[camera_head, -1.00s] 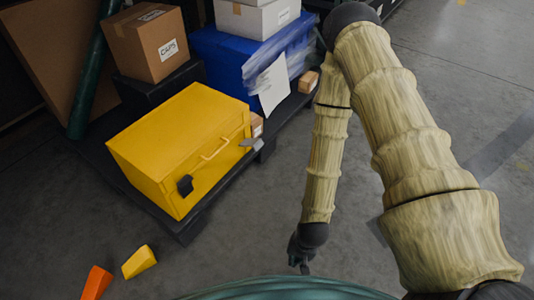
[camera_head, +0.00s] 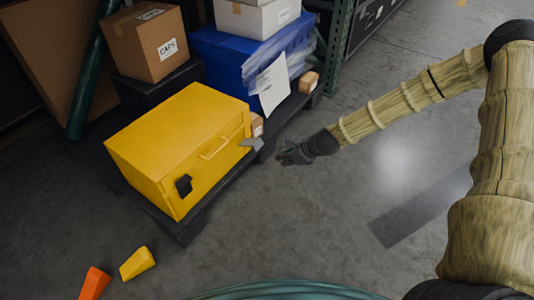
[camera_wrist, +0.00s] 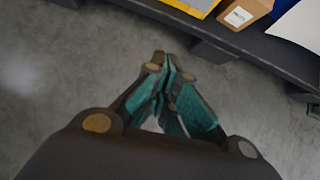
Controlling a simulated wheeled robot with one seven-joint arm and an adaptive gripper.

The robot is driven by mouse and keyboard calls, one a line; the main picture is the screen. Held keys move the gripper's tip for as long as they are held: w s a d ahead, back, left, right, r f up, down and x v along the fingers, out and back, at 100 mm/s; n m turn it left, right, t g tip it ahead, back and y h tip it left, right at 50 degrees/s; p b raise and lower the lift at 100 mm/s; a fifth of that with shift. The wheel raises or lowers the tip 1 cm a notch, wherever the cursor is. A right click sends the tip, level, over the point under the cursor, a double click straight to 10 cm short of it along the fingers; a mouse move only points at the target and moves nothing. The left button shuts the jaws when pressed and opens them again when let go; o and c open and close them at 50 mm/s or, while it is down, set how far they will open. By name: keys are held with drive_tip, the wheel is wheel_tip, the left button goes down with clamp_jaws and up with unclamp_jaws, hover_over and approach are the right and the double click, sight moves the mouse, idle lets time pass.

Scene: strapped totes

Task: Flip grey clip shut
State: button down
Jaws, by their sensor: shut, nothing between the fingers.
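The yellow tote (camera_head: 178,140) sits on a dark pallet, with a handle (camera_head: 214,149) on its front. A grey clip (camera_head: 251,143) at the right end of the front sticks outward from the tote. A darker clip (camera_head: 184,185) is at the left end of the front. My gripper (camera_head: 281,158) is shut and empty, to the right of the grey clip and apart from it, over the floor. In the wrist view the fingertips (camera_wrist: 164,64) meet, pointing toward the pallet edge. Only a sliver of the tote shows there, and I cannot make out the clip clearly.
The dark pallet (camera_head: 196,218) also carries a blue tote (camera_head: 222,57) with clear wrap and a paper sheet (camera_head: 273,84), and small cardboard boxes. A yellow wedge (camera_head: 138,263) and an orange one (camera_head: 95,283) lie on the floor. Floor right of the pallet is clear.

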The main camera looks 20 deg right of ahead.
sight(251, 145)
drive_tip(key=shift+w+d+r+m, duration=0.4)
drive_tip(key=shift+w+d+r, duration=0.1)
drive_tip(key=shift+w, duration=0.05)
drive_tip(key=b+x, duration=0.6)
drive_tip(key=x, duration=0.4)
drive_tip(key=shift+w+a+r+b, duration=0.2)
drive_tip(key=shift+w+r, duration=0.15)
drive_tip(key=shift+r, duration=0.25)
drive_tip(key=shift+w+a+r+b, duration=0.2)
drive_tip(key=shift+w+r, duration=0.1)
drive_tip(key=shift+r, duration=0.3)
drive_tip(key=shift+w+a+r+b, duration=0.15)
drive_tip(key=shift+w+a+r, duration=0.15)
drive_tip(key=shift+r, duration=0.35)
drive_tip(key=shift+d+r+p, duration=0.1)
drive_tip(key=shift+r+p, duration=0.05)
drive_tip(key=shift+p, duration=0.25)
